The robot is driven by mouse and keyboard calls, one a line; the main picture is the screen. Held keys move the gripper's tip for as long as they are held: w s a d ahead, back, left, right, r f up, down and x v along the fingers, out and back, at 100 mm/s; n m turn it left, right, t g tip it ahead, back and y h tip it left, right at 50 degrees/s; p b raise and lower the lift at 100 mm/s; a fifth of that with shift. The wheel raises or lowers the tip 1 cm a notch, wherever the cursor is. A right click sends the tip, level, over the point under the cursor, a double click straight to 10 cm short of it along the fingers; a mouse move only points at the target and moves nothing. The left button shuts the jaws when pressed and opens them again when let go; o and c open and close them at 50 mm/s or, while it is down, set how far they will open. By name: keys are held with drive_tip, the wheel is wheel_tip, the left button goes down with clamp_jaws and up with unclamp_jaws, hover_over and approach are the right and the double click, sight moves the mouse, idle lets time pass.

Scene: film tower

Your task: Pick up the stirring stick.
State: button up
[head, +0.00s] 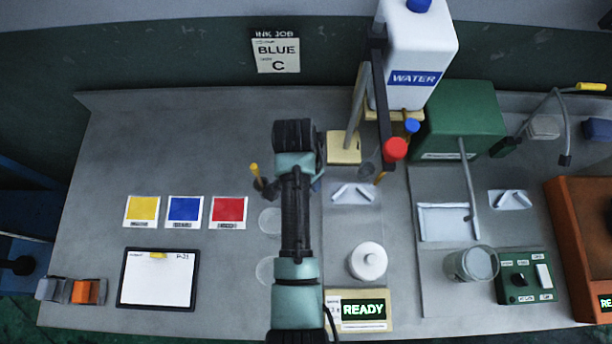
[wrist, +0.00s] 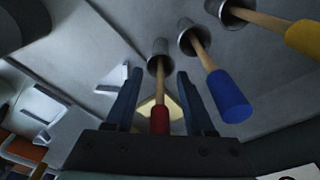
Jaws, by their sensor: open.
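In the wrist view, three wooden sticks with coloured ends stand in metal cups: a red-ended stick (wrist: 160,120), a blue-ended stick (wrist: 229,96) and a yellow-ended stick (wrist: 303,37). I cannot tell which is the stirring stick. My gripper (wrist: 160,76) is open, with one finger on each side of the red-ended stick. Whether the fingers touch it is not clear. In the head view my arm covers most of the gripper and the red-ended stick. The yellow end (head: 254,171) shows to the left of my arm.
A white lidded jar (head: 368,261) and a READY display (head: 362,310) stand nearby. Colour cards and a clipboard (head: 158,280) lie left. The counter's back left is clear.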

drive_tip(key=shift+f, duration=0.1)
clamp_jaws()
idle(0.5)
